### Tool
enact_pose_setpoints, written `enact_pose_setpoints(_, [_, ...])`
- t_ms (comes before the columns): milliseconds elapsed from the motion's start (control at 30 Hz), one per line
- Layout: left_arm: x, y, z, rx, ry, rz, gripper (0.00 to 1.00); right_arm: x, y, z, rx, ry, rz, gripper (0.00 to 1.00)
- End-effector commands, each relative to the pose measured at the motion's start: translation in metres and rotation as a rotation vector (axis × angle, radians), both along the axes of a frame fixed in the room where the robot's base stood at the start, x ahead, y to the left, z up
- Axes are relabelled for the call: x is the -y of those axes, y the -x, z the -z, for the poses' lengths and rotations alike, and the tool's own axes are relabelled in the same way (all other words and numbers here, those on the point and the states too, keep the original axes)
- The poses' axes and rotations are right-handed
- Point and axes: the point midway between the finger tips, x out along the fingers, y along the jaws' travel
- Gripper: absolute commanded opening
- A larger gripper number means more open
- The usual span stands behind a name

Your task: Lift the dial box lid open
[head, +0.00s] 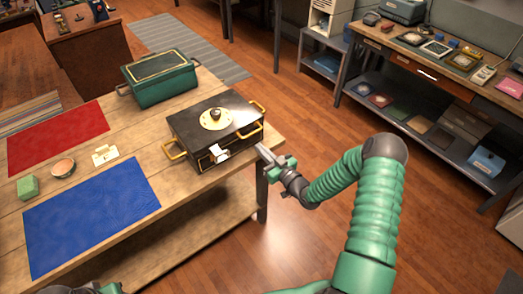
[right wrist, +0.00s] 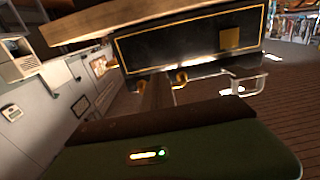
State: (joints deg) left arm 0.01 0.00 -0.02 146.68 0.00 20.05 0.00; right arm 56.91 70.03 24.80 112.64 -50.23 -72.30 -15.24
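The dial box (head: 190,130) is black with brass trim and stands on the wooden table near its right corner. Its lid is down, with a round cream and gold dial (head: 216,118) on top. Brass handles sit at its sides, and a pale latch (head: 219,153) is on the front. My right gripper (head: 264,152) is just right of the box's near right corner, apart from it. Its finger gap is not clear. The right wrist view shows the box's dark gold-edged side (right wrist: 190,45) close by. Only a sliver of my left arm shows at the bottom left edge.
A green box (head: 160,82) stands behind the dial box. Red (head: 58,136) and blue (head: 92,213) mats, a bowl (head: 63,168), a green block (head: 28,187) and a small cream item (head: 105,154) lie to the left. A workbench (head: 420,65) stands at the right, with open floor between.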

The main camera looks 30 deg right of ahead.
Motion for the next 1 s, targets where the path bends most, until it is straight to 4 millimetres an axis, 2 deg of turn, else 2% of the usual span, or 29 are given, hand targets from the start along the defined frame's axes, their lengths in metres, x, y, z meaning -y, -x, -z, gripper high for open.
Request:
enact_pose_setpoints(567, [0.000,0.000,0.000,0.000,0.000,0.000,0.36,-0.001,0.000,0.000,0.000,0.001,0.000,0.00])
enact_pose_setpoints(1000, [0.000,0.000,0.005,0.000,0.000,0.001,0.36,-0.001,-0.013,0.001,0.000,0.001,0.000,0.00])
